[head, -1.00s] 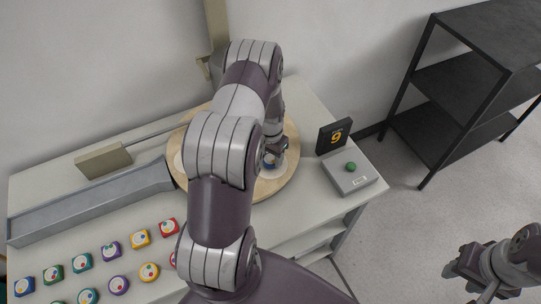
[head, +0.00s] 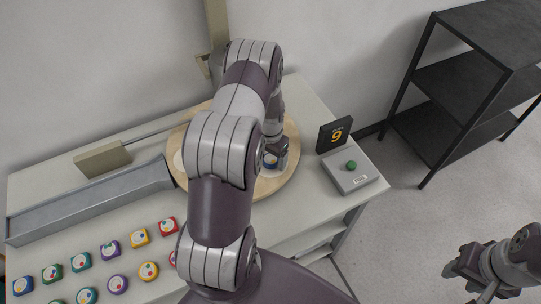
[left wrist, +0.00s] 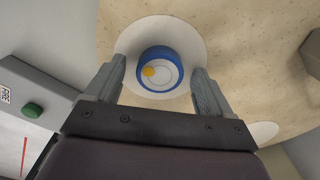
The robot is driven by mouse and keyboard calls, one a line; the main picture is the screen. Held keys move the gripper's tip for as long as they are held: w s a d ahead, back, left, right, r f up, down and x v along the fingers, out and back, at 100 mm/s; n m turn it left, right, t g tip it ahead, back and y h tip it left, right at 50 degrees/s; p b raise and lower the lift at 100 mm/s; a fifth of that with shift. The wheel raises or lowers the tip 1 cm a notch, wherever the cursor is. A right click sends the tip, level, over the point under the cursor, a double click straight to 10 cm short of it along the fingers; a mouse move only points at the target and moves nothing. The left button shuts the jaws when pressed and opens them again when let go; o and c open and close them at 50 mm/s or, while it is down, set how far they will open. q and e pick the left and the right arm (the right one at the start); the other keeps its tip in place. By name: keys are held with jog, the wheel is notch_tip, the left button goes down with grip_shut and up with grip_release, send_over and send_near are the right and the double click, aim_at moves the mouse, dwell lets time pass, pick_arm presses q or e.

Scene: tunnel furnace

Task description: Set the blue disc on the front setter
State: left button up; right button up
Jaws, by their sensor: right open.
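The blue disc (left wrist: 160,72), with a white face and a yellow dot, lies flat on a white round setter (left wrist: 193,40) on the wooden turntable (left wrist: 245,75). In the head view the disc (head: 270,162) shows at the turntable's front right part, below my left gripper (head: 277,152). In the left wrist view my left gripper (left wrist: 160,68) is open, its fingers spread wider than the disc on either side, with gaps to it. My right gripper (head: 468,277) is open and empty over the floor at the lower right. My left arm hides much of the turntable (head: 285,180).
A grey box with a green button (head: 351,167) and a black number display (head: 334,135) stand right of the turntable. A grey channel (head: 90,205) and several coloured pieces (head: 110,248) are at left. A black shelf (head: 460,85) stands on the right.

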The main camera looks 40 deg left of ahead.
pick_arm(q)
jog(key=shift+r, duration=0.1)
notch_tip(320, 180, up, 12)
jog(key=b, duration=0.2)
jog(key=shift+r, duration=0.25)
